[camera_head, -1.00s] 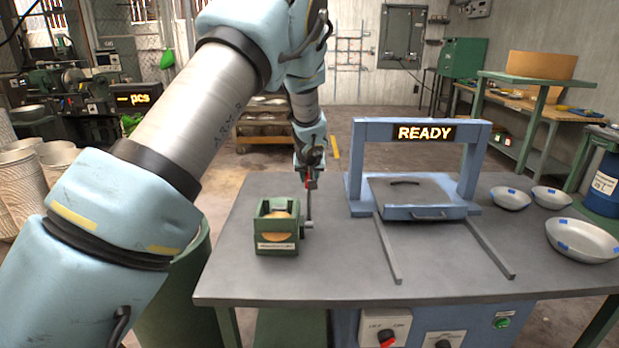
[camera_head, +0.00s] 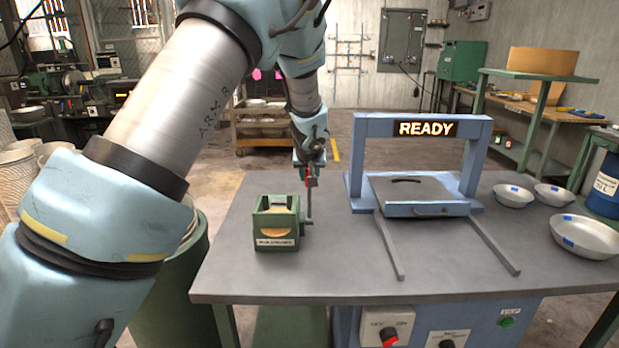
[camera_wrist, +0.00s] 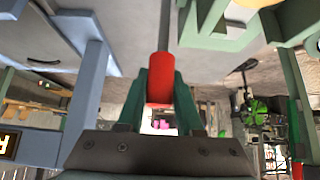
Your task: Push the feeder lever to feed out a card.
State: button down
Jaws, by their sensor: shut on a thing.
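The card feeder (camera_head: 262,226) is a small green box on the grey table, with a label on its front and a tan round card (camera_head: 278,234) showing inside. Its lever (camera_head: 308,208) is a thin grey rod on the right side, standing about upright. My gripper (camera_head: 309,180) is above the lever's top end. In the wrist view my gripper (camera_wrist: 160,100) has its green fingers shut on the lever's red knob (camera_wrist: 160,78). In the head view the fingers partly hide the knob. No card shows on the table outside the feeder.
A blue press frame (camera_head: 360,160) with a lit READY sign (camera_head: 426,129) stands right of the feeder. Two rails (camera_head: 388,246) run forward from it. Several metal bowls (camera_head: 585,238) sit at the table's right. The table in front of the feeder is clear.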

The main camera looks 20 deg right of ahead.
jog(key=b, duration=0.1)
jog(key=s+b, duration=0.1)
jog(key=s+a+b, duration=0.1)
jog(key=shift+s+f, duration=0.1)
jog(key=shift+f, duration=0.15)
jog(key=shift+s+a+r+b, duration=0.3)
jog(key=shift+s+b, duration=0.15)
jog(key=shift+s, duration=0.1)
jog(key=shift+f, duration=0.1)
jog(key=s+b, duration=0.1)
jog(key=b, duration=0.2)
jog(key=shift+s+a+f, duration=0.3)
jog(key=shift+s+f, duration=0.05)
jog(key=shift+f, duration=0.05)
jog(key=shift+s+a+b, duration=0.35)
jog(key=shift+s+b, duration=0.3)
jog(key=shift+b, duration=0.05)
grip_release()
jog(key=shift+r, duration=0.1)
